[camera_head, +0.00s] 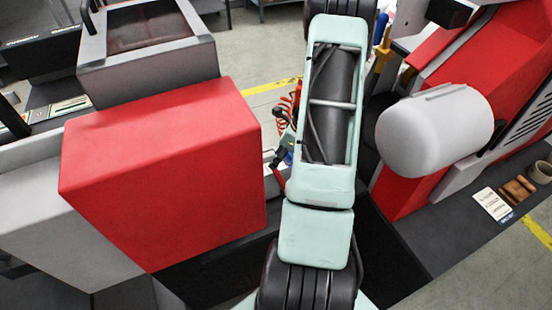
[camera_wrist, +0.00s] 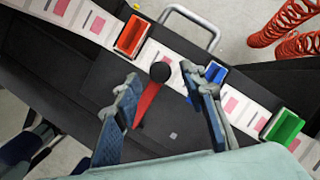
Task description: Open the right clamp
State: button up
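In the wrist view, a red lever with a black ball knob (camera_wrist: 151,95) stands between the two fingers of my gripper (camera_wrist: 161,76). The fingers are open, one on each side of the lever, with a visible gap on both sides. I cannot tell for sure that this lever belongs to the right clamp. An orange-red block (camera_wrist: 132,37), a blue block (camera_wrist: 213,73) and a green block (camera_wrist: 284,130) sit along a white label strip (camera_wrist: 174,66) with pink marks. The blue block is partly hidden by the right finger.
A metal loop handle (camera_wrist: 190,20) stands behind the strip, and coiled red hoses (camera_wrist: 286,22) hang at the upper right. In the head view, a large red housing (camera_head: 160,165) stands left of my arm and a white cylinder (camera_head: 432,132) right of it.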

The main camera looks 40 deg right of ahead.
jog(key=shift+x, duration=0.9)
grip_shut()
